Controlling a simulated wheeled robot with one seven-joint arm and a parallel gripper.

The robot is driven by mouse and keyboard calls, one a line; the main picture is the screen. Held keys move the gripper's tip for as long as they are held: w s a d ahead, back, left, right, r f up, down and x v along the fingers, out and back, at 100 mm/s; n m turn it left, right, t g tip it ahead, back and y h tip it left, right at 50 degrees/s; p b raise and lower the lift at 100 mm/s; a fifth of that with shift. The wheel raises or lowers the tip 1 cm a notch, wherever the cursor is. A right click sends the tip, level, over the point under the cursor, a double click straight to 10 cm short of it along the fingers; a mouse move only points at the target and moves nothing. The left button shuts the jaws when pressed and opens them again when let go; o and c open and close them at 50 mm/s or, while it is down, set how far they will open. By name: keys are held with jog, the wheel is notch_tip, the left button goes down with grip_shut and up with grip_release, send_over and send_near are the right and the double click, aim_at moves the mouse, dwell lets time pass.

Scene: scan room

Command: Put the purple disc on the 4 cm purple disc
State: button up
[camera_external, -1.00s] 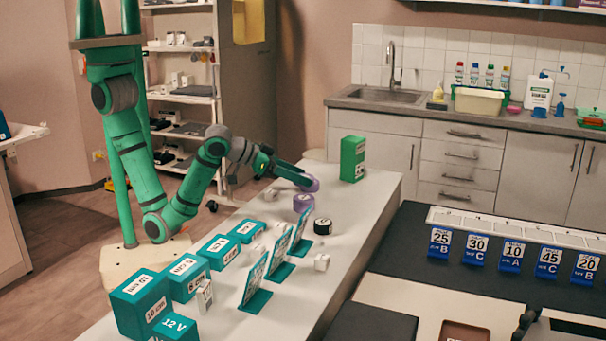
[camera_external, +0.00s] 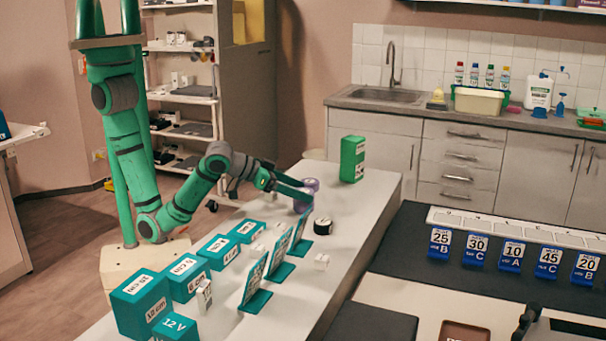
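A purple disc (camera_external: 311,183) is at the tips of my gripper (camera_external: 308,192). A second purple disc (camera_external: 301,207) stands on the white table just below it in the picture, partly hidden by a green finger. The two discs overlap closely in this view, and I cannot tell whether they touch. My fingers reach in from the left, low over the table. I cannot tell whether they still press on the upper disc. The sizes on the discs are not readable.
A black disc (camera_external: 323,226) stands close by at the right. A green box (camera_external: 352,159) is at the table's far end.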

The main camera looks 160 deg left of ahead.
jog(key=shift+d+r, duration=0.1)
jog(key=shift+r, duration=0.15)
jog(key=v, duration=1.1)
jog(key=shift+d+r, duration=0.15)
jog(key=shift+d, duration=0.2)
jog(key=shift+s, duration=0.1)
